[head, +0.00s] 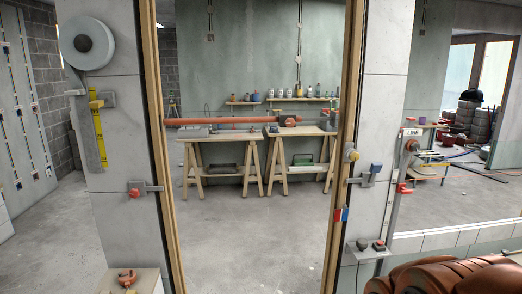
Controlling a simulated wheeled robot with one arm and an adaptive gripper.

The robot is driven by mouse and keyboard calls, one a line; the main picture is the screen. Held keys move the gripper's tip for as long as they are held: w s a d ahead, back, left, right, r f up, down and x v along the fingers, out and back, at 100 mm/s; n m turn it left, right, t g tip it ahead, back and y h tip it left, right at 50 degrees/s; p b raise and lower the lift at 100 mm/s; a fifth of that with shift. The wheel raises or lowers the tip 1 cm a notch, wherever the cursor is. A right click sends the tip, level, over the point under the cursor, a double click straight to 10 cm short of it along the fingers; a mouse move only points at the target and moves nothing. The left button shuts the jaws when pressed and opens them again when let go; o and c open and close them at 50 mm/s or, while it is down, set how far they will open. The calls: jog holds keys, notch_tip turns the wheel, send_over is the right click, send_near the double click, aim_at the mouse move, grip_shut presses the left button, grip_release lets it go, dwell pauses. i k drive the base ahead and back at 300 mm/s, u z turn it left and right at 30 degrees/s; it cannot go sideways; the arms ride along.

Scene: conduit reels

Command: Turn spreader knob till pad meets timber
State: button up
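A red spreader bar (225,121) runs level across the opening between two upright timbers. Its left end is at the left timber (154,130). Near its right end is a dark block with a red knob (290,120). The right timber (348,100) stands beyond that end. The pad is too small to make out, and I cannot tell whether it touches the right timber. My gripper is not in view.
Two trestle tables (220,138) stand behind the bar. Red-handled fittings (135,191) and a yellow knob (352,155) stick out from the side panels. Orange-brown rounded shapes (450,278) fill the lower right. The concrete floor (250,235) through the opening is clear.

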aim_at(289, 122)
jog(key=z, duration=0.4)
jog(key=i, duration=0.7)
jog(key=u, duration=2.1)
